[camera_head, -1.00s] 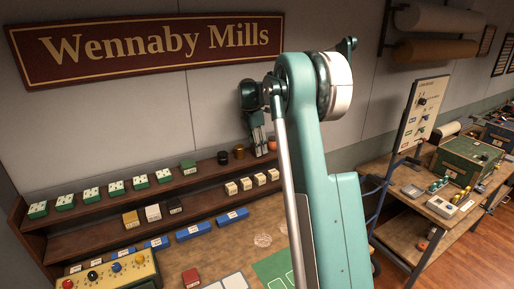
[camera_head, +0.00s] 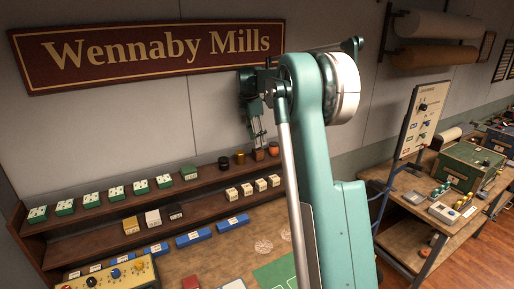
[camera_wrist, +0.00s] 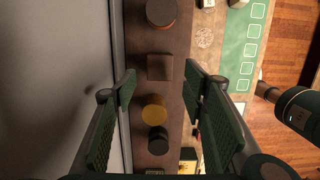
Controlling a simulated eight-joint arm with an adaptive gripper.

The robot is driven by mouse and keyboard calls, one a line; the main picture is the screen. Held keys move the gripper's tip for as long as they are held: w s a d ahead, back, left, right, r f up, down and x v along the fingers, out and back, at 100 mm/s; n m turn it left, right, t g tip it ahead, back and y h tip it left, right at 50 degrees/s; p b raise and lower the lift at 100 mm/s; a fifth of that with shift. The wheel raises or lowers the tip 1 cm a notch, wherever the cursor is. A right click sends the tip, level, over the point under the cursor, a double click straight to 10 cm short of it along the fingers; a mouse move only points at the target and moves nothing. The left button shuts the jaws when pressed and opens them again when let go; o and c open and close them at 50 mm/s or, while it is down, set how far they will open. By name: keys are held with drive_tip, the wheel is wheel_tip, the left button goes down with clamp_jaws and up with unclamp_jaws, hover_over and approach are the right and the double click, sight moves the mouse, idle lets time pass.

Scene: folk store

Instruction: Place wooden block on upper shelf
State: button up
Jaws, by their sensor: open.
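The wooden block (camera_wrist: 159,67) is a small brown square from above in the wrist view. It rests on the upper shelf (camera_wrist: 174,95), between a dark round pot with an orange rim (camera_wrist: 161,12) and a yellow cylinder (camera_wrist: 154,113). In the head view the block (camera_head: 258,155) stands near the shelf's right end. My gripper (camera_wrist: 160,78) is open, with one finger on each side of the block in the picture. In the head view my gripper (camera_head: 257,136) is above the block, its fingers pointing down. A small gap seems to separate them; exact clearance is unclear.
A black cylinder (camera_head: 223,163) stands left of the yellow one. Several green-and-white boxes (camera_head: 91,200) line the upper shelf further left. Black, yellow and white blocks sit on the lower shelf (camera_head: 108,238). Blue boxes (camera_head: 194,238) lie on the table. The wall is close behind.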

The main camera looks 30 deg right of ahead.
sight(255, 150)
drive_tip(key=shift+a+r, duration=0.2)
drive_tip(key=shift+r, duration=0.9)
drive_tip(key=shift+a+r, duration=0.15)
drive_tip(key=shift+r, duration=0.9)
drive_tip(key=s+a+r+m+t, duration=0.2)
drive_tip(key=s+a+r+m, duration=0.15)
drive_tip(key=s+a, duration=0.75)
drive_tip(key=s+a+r+m+t, duration=0.25)
drive_tip(key=s+a+m, duration=0.4)
drive_tip(key=s, duration=0.75)
drive_tip(key=s+a+f+m+t, duration=0.1)
drive_tip(key=s+a+f, duration=0.3)
drive_tip(key=s, duration=0.5)
drive_tip(key=s+a+f+m+y, duration=0.1)
drive_tip(key=s+a+f+m, duration=0.3)
drive_tip(key=s, duration=0.5)
drive_tip(key=s+a+f+m+t, duration=0.1)
drive_tip(key=s+a+f+m, duration=0.2)
drive_tip(key=s+a+f, duration=0.2)
drive_tip(key=s+f, duration=0.2)
drive_tip(key=s, duration=0.2)
drive_tip(key=shift+s+a+t+y, duration=0.25)
drive_tip(key=shift+a+t+y, duration=0.05)
drive_tip(key=shift+t+y, duration=0.1)
